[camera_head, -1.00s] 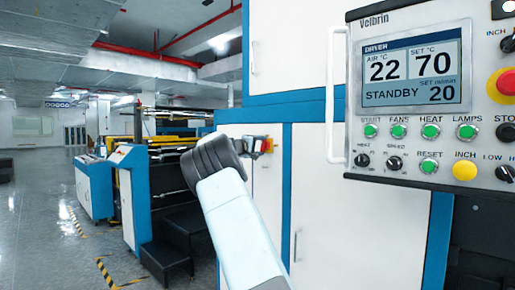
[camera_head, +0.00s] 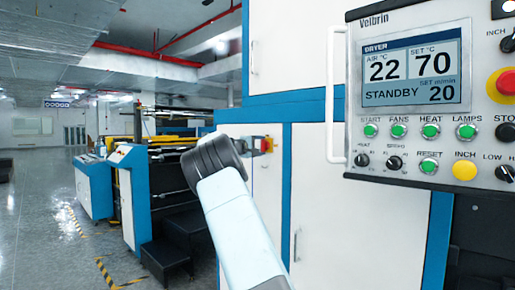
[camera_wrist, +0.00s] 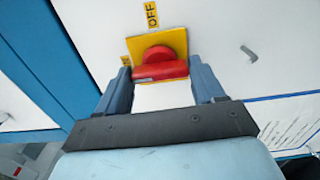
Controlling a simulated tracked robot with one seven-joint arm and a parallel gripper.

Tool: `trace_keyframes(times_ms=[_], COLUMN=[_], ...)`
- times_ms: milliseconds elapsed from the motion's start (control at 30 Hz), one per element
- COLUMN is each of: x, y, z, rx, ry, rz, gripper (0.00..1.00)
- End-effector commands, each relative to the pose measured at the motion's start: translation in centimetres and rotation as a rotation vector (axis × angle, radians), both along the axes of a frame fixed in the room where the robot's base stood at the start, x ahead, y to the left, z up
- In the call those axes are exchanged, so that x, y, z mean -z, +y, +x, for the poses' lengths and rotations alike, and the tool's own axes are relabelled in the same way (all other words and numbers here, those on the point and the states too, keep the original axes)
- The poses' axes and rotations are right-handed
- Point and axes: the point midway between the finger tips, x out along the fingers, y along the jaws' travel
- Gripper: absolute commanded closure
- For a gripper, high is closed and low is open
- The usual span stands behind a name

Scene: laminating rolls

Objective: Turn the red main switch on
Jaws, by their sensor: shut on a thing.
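The red main switch (camera_wrist: 160,68) sits on a yellow square plate (camera_wrist: 176,40) on a white cabinet front in the wrist view. Its grip bar lies roughly crosswise in that picture, between my two blue-grey fingers. My gripper (camera_wrist: 161,72) is shut on the bar. In the head view the switch (camera_head: 268,144) shows just right of my dark wrist joint, which hides most of my gripper.
A control panel (camera_head: 420,100) with a screen reading STANDBY stands out at the right, with a white handle (camera_head: 337,90) on its left. A blue-and-white machine (camera_head: 130,190) with dark steps (camera_head: 165,262) is at the left. Open floor lies further left.

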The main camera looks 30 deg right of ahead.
Motion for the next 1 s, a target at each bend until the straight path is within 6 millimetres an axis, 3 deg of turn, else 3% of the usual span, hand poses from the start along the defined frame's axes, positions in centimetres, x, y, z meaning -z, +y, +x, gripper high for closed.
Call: trace_keyframes(times_ms=[267, 667, 1000], x=[0.3, 0.1, 0.2], y=[-0.2, 0.8, 5.9], z=[-0.1, -0.3, -2.2], rx=[0.005, 0.0, -0.001], ry=[0.003, 0.001, 0.003], rz=[0.002, 0.002, 0.002], gripper=[0.07, 0.06, 0.06])
